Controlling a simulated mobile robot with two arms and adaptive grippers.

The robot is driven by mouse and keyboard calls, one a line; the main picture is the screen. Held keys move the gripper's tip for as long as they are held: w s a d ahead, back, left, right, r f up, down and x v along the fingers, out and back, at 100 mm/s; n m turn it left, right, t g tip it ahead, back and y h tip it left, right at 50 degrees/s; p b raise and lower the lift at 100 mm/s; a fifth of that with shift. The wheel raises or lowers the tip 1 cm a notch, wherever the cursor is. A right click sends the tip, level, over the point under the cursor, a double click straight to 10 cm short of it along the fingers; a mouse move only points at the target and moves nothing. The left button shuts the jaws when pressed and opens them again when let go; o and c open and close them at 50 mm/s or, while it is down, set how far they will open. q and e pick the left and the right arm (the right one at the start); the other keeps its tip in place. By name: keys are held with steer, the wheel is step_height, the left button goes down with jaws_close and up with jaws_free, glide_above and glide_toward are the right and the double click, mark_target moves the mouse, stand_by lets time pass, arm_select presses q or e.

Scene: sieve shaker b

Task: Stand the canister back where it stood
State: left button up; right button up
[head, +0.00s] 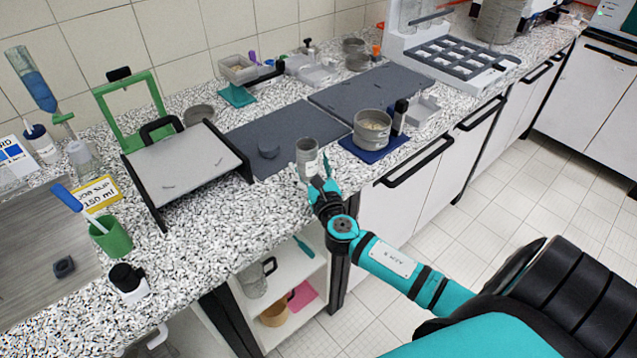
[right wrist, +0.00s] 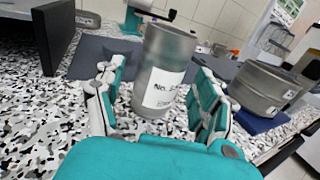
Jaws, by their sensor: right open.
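The canister (head: 307,152) is a grey metal cylinder standing upright on the speckled counter, near the front edge of the left dark mat. In the right wrist view the canister (right wrist: 165,68) shows a white label with "No." and a partly readable number. My right gripper (head: 317,178) reaches in from the front at the canister. In the right wrist view its open fingers (right wrist: 158,78) stand on either side of the canister, with gaps visible. The gripper hides part of the canister's base in the head view. My left gripper is in neither view.
Right of the canister, a sieve pan (head: 372,128) sits on a blue mat (head: 370,154) beside a dark bottle (head: 400,116). A black-sided grey stand (head: 185,160) is at left. The counter's front edge is close.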

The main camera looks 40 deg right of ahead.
steer(key=b+v, duration=0.1)
steer(key=v, duration=0.7)
steer(key=shift+s+a+r, duration=0.1)
steer(key=shift+s+r, duration=0.05)
steer(key=shift+s, duration=0.3)
